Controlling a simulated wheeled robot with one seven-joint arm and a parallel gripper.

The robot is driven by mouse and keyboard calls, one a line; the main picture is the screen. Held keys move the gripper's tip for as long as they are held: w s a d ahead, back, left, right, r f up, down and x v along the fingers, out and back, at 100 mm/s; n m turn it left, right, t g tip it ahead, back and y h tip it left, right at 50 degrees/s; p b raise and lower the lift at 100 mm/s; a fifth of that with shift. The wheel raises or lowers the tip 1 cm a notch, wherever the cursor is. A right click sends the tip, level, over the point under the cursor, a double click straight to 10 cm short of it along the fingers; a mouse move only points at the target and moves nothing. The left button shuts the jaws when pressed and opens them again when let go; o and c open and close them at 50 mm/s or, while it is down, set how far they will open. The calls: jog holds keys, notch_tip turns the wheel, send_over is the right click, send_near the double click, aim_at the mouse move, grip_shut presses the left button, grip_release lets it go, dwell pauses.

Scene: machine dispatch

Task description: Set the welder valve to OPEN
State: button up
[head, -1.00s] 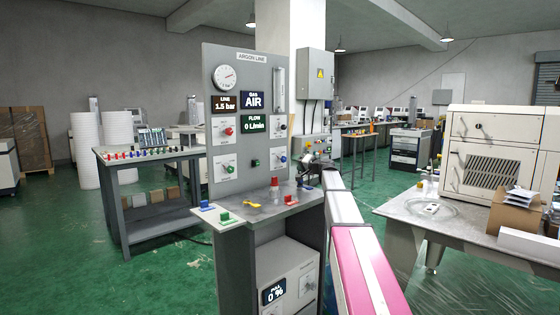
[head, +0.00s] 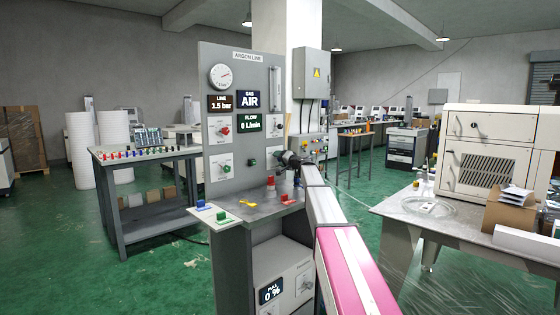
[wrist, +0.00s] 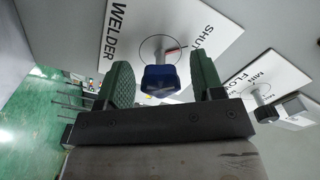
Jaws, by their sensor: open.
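The welder valve shows in the wrist view as a dark blue knob (wrist: 160,80) on a white plate (wrist: 195,25) marked WELDER and SHUT. A small red mark beside the knob lies on the side of the word SHUT. My gripper (wrist: 162,66) is open, with one green pad on each side of the knob and a gap on both sides. In the head view my gripper (head: 284,159) is at the lower right of the argon panel (head: 235,75) and hides the blue knob.
A second plate marked MIN FLOW, with a grey knob (wrist: 262,92), is close to the right pad in the wrist view. Below my gripper, a shelf (head: 250,212) holds a red piece (head: 270,182) and small coloured pieces. The GAS display (head: 250,98) reads AIR.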

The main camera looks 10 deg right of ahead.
jog(key=c, duration=0.9)
jog(key=shift+m, duration=0.4)
jog(key=m, duration=0.3)
jog(key=shift+m, duration=0.4)
jog(key=m, duration=0.4)
jog(key=shift+m, duration=0.3)
jog(key=m, duration=0.8)
jog(key=shift+m, duration=0.3)
